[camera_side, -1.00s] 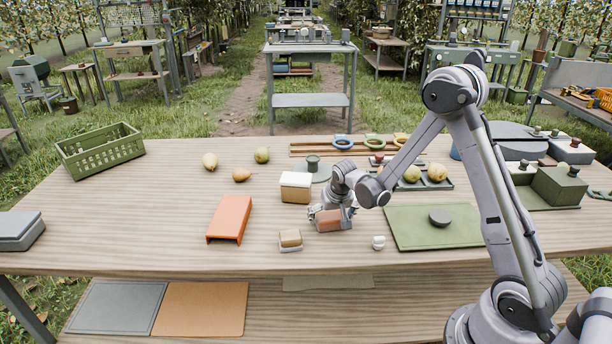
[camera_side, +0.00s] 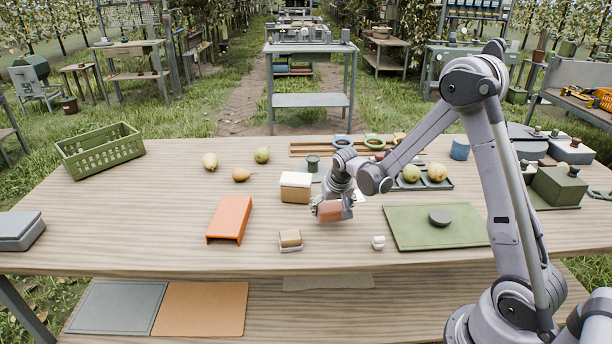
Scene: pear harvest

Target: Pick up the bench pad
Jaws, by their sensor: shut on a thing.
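My gripper (camera_side: 331,211) is shut on a small reddish-brown block (camera_side: 329,211), which I take to be the bench pad. The block is held above the middle of the wooden table (camera_side: 150,235), its face partly covered by the fingers. It appears a little clear of the tabletop, though the exact gap is hard to tell. The gripper is right of a brown box with a white top (camera_side: 295,187) and left of a green mat (camera_side: 462,222).
A small white item (camera_side: 378,242) is near the front. Pears in a dark tray (camera_side: 421,180) stand behind right. The table's front left is clear.

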